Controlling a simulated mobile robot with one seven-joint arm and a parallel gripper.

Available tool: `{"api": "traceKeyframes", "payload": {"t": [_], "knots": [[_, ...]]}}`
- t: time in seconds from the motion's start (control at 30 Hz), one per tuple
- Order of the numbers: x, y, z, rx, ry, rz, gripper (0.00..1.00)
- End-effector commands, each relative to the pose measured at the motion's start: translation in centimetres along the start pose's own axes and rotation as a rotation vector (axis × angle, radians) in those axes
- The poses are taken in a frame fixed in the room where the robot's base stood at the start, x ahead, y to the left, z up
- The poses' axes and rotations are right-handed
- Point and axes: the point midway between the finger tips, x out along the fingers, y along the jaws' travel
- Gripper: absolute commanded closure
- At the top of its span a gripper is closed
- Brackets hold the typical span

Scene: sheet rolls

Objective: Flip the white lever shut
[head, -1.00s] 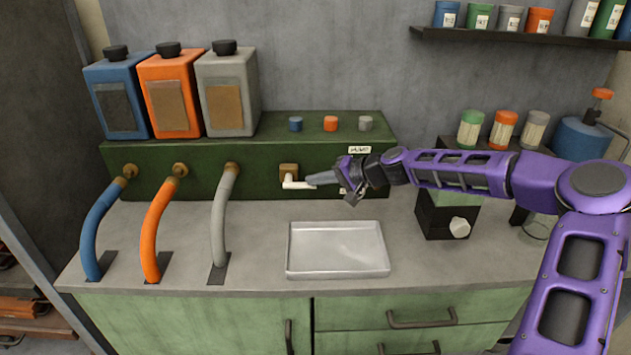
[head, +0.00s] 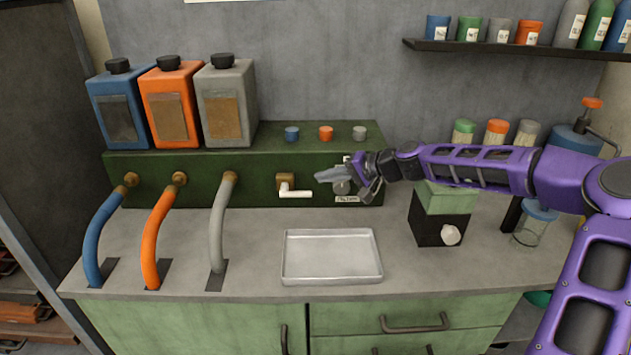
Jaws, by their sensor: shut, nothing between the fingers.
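The white lever (head: 296,194) sticks out to the right from its brass mount (head: 286,181) on the front of the green cabinet box (head: 240,190). The lever lies about level. My gripper (head: 319,177) is shut and empty. Its fingertips point left, just right of the lever and a little above its end, with a small gap in the picture. Depth between them is hard to judge. The gripper covers part of a round grey part (head: 341,187) and label on the box front.
A metal tray (head: 332,277) lies on the counter below the lever. Blue, orange and grey hoses (head: 222,215) curve down at the left. A black and green block with a white knob (head: 450,236) stands under my arm. Canisters (head: 226,105) stand on the box.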

Motion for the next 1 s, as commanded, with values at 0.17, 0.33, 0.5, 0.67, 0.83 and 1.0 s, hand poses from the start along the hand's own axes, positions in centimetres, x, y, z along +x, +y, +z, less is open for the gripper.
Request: {"api": "traceKeyframes", "payload": {"t": [0.17,0.33,0.5,0.67,0.83,1.0], "knots": [[-3.6,0.2,0.0,-0.001,0.001,0.0,1.0],[-5.3,0.3,0.1,-0.001,-0.001,-0.001,1.0],[-5.7,0.3,0.1,-0.002,-0.003,-0.002,1.0],[-5.7,0.3,0.1,-0.002,-0.003,-0.002,1.0],[-5.1,0.8,0.4,-0.012,-0.012,0.019,1.0],[-1.8,4.8,2.3,-0.099,-0.078,0.182,1.0]]}}
